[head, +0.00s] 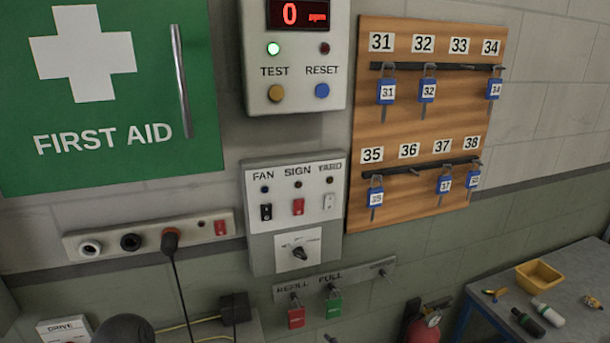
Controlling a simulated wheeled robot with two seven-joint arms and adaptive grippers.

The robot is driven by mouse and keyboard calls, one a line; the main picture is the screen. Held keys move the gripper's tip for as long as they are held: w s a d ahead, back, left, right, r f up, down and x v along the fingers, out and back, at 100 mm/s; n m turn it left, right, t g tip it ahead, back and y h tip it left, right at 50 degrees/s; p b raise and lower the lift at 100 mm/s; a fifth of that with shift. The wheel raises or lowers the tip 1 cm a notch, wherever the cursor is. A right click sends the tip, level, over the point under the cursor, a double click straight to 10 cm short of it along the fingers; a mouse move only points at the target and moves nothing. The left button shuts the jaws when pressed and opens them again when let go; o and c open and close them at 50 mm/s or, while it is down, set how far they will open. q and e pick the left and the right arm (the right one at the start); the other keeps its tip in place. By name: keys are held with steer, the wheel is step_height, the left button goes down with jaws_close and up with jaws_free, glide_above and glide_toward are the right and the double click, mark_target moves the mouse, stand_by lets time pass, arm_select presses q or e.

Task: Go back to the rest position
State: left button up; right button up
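Neither of my grippers shows in the head view, so I cannot see whether they are open, shut or holding anything. A dark rounded shape (122,330) rises at the bottom left edge; I cannot tell what it is. The wall ahead carries a green first aid cabinet (105,165), a grey panel with a red display and TEST and RESET buttons (296,112), a FAN, SIGN and YARD switch panel (265,220), and a wooden key board (395,135) with numbered blue tags.
A socket strip (190,240) has a dark cord plugged in. Red (296,318) and green (334,307) tags hang below the REFILL and FULL labels. A fire extinguisher (424,325) stands low. At right, a table (480,291) bears a yellow bin (540,275) and small items.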

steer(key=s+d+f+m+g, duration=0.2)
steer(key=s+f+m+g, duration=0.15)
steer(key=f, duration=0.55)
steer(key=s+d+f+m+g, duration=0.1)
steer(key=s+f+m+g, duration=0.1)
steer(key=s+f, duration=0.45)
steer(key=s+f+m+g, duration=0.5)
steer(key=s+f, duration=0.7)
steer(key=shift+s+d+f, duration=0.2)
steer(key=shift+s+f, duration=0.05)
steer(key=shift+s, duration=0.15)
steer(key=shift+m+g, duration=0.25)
